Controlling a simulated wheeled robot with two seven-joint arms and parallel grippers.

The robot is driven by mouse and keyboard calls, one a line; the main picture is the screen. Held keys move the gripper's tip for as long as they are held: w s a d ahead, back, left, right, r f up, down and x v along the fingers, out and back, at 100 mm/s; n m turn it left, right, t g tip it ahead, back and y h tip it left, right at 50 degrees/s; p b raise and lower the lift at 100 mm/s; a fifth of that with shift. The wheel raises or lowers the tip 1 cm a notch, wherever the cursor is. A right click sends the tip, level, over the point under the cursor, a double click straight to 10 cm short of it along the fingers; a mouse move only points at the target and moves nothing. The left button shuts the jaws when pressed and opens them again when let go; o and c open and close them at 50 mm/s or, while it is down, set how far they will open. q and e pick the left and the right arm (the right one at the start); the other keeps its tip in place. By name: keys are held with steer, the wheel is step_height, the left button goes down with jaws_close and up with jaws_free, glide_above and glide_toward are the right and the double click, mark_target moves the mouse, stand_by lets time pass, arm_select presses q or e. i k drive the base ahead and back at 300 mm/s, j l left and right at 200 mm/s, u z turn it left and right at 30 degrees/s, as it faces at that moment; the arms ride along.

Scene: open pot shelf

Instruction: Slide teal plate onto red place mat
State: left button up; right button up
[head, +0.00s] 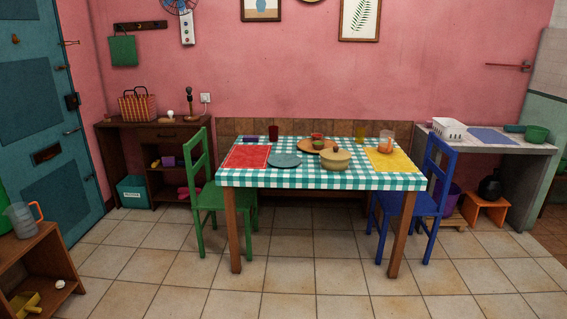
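The teal plate (285,160) lies flat on the checked tablecloth, just right of the red place mat (246,157). The mat lies flat at the left end of the table. The plate's left edge is very close to the mat's right edge; I cannot tell whether they touch. The mat's surface looks bare, with a small purple item (251,139) beyond its far edge. Neither of my grippers shows in the head view.
The table (321,178) also holds a tan bowl (335,161), a round wooden board (308,147), a dark red cup (273,132) and a yellow mat (391,160). A green chair (208,196) stands left, a blue chair (427,205) right. The floor in front is clear.

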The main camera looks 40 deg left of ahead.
mark_target(282, 161)
steer(key=i+j, duration=0.25)
steer(key=j, duration=0.2)
steer(key=i+j, duration=0.25)
steer(key=j, duration=0.2)
steer(key=i+j, duration=0.25)
steer(key=j, duration=0.2)
steer(key=i+j, duration=0.25)
steer(key=j, duration=0.2)
steer(key=i+j, duration=0.3)
steer(key=j, duration=0.15)
steer(key=i+j, duration=0.25)
steer(key=j, duration=0.2)
steer(key=i+j, duration=0.25)
steer(key=j, duration=0.2)
steer(key=i+j, duration=0.25)
steer(key=j, duration=0.15)
